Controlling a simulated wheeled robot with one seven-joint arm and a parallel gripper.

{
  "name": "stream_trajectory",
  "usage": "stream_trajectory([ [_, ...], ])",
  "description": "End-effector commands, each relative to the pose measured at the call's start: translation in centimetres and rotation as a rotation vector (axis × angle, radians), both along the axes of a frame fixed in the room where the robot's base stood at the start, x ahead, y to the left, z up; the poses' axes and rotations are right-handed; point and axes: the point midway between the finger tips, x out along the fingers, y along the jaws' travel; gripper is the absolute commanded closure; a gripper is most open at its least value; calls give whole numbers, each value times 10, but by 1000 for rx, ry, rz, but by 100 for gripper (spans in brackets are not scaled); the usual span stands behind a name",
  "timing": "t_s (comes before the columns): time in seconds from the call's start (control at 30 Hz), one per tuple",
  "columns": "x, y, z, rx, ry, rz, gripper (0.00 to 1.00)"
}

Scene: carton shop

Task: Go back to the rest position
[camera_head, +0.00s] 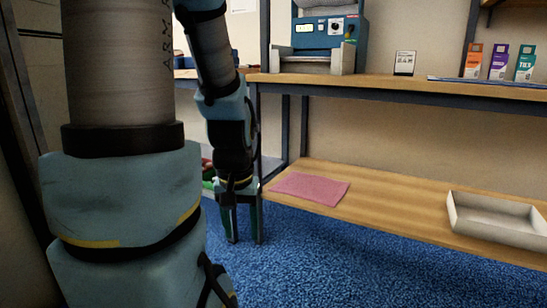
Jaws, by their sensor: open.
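My gripper (243,223) hangs at the end of my arm, left of the picture's middle, with its fingers pointing down over the blue carpet (330,265). The fingers are apart, and I see nothing between them. It is just left of the low wooden shelf's near-left corner and below the bench top. My large upper arm links fill the left side and hide what lies behind them.
The low shelf (390,207) carries a pink cloth (311,188) and a white open tray (495,219). The bench top (380,86) above holds a blue machine (322,40), a small sign (404,63) and orange, purple and green cartons (498,62). Carpet in front is clear.

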Motion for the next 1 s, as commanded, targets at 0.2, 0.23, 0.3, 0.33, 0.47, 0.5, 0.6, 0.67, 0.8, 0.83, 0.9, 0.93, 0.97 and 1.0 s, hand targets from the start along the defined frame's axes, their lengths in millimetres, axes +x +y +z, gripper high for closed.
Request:
stream_trajectory([
  [0.2,6,-2,57,-3,-13,2,43],
  [0.23,6,-2,64,-3,-13,2,43],
  [0.3,6,-2,82,-3,-13,2,43],
  [0.33,6,-2,90,-3,-14,2,43],
  [0.47,6,-2,132,-3,-14,2,43],
  [0.5,6,-2,145,-3,-14,2,43],
  [0.6,6,-2,177,-3,-15,3,43],
  [0.67,6,-2,196,-3,-15,3,43],
  [0.8,7,-2,241,-3,-15,3,43],
  [0.83,7,-2,250,-3,-15,3,43],
  [0.9,7,-2,272,-3,-15,3,43],
  [0.93,7,-2,282,-3,-15,3,43],
  [0.97,7,-2,291,-3,-15,3,43],
  [1.0,7,-2,303,-3,-15,3,43],
])
